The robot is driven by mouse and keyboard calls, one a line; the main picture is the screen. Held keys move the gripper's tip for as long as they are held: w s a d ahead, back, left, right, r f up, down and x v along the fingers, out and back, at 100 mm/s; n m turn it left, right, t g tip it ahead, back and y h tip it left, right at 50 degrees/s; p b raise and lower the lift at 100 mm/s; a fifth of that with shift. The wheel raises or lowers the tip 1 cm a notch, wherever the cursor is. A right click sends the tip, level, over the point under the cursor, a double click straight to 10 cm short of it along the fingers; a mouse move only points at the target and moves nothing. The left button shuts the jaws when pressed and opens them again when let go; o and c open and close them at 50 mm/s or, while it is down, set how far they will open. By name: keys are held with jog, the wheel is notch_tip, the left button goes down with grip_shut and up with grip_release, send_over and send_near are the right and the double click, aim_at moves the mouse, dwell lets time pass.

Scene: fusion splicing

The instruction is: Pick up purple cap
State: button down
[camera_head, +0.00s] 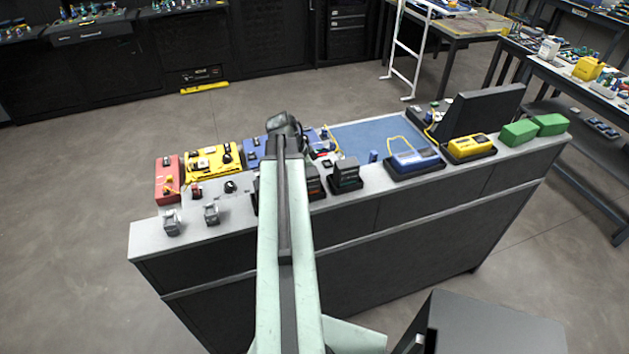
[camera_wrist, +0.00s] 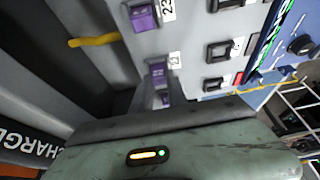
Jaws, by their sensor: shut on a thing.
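In the wrist view, a small purple cap (camera_wrist: 160,76) sits just beyond my gripper (camera_wrist: 158,100), against a grey panel beside a white number label. The narrow grey fingers are shut on its near end, partly hidden by the green gripper housing. A second purple cap (camera_wrist: 142,15) sits farther up the same panel, apart from my gripper. In the head view, my arm reaches over the bench and its dark end (camera_head: 284,124) is near the blue case; the fingertips and held cap are hidden there.
The grey bench (camera_head: 140,238) carries a red box (camera_head: 168,182), a yellow case (camera_head: 212,160) and a blue case (camera_head: 253,150) around my arm's end. Black switches (camera_wrist: 217,50) line the panel. A yellow cable (camera_wrist: 95,41) sticks out nearby. A blue mat (camera_head: 375,135) has clear space.

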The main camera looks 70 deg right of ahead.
notch_tip(320, 180, up, 10)
jog(key=p, duration=0.9)
jog(key=shift+f, duration=0.2)
jog(key=shift+f, duration=0.1)
